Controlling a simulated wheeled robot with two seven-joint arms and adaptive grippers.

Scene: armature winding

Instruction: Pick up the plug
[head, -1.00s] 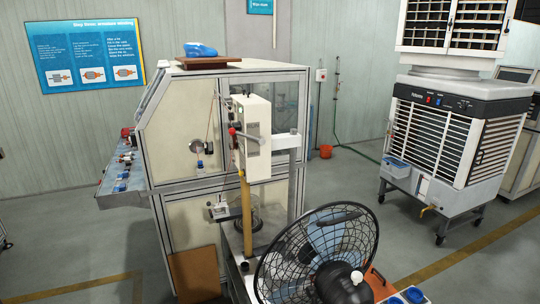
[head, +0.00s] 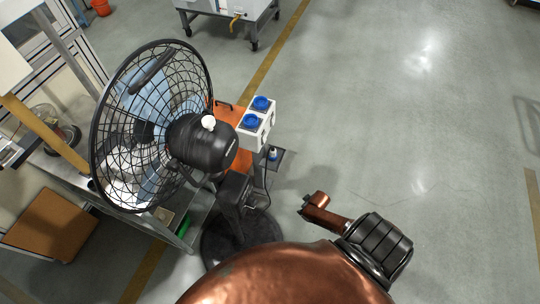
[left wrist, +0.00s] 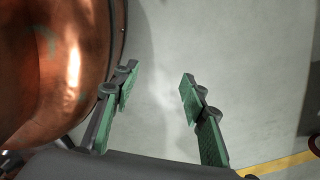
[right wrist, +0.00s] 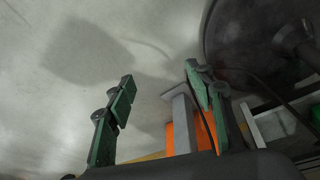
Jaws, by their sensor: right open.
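A small blue-and-white piece (head: 272,153), which looks like the plug, sits on a small dark plate (head: 279,162) beside the fan stand in the head view. It is too small there to make out its prongs. Neither gripper shows in the head view. My right gripper (right wrist: 158,87) is open and empty in the right wrist view, with a grey plate edge and an orange surface behind its right finger. I cannot make out the plug there. My left gripper (left wrist: 158,89) is open and empty over bare floor, with my copper body to its left.
A black pedestal fan (head: 150,125) stands at left centre on a round base (head: 240,238). A white box with blue sockets (head: 258,122) sits on an orange cabinet (head: 222,117). A metal bench (head: 65,178) is at left. The floor at right is clear.

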